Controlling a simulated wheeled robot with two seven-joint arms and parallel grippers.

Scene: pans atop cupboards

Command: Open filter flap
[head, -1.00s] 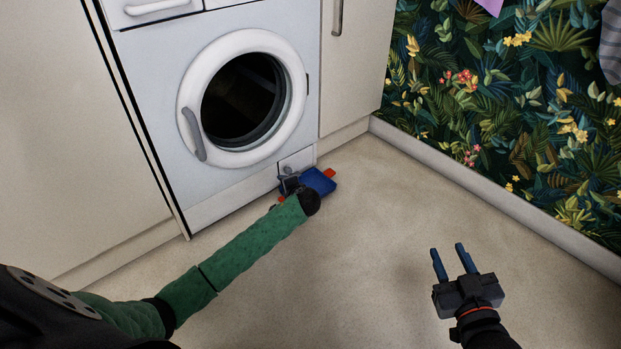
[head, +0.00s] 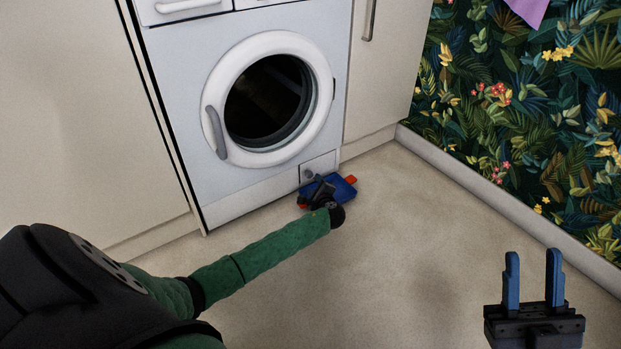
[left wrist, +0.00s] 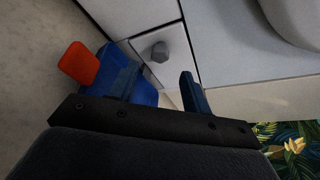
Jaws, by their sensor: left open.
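The filter flap (head: 322,164) is a small pale panel low at the right corner of the washing machine (head: 180,90). It carries a grey knob, which shows clearly in the left wrist view (left wrist: 160,51). My left gripper (head: 314,186) is low in front of the flap. In the left wrist view its two fingers are apart (left wrist: 160,86), with the knob showing beyond the gap and nothing held. Whether a finger touches the flap cannot be told. My right gripper (head: 532,260) is open and empty at the lower right, away from the machine.
A blue object (head: 342,189) with red ends lies on the floor just beside my left gripper; its red end shows in the left wrist view (left wrist: 80,64). Pale cupboards (head: 375,85) flank the machine. A patterned wall (head: 520,120) is at right.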

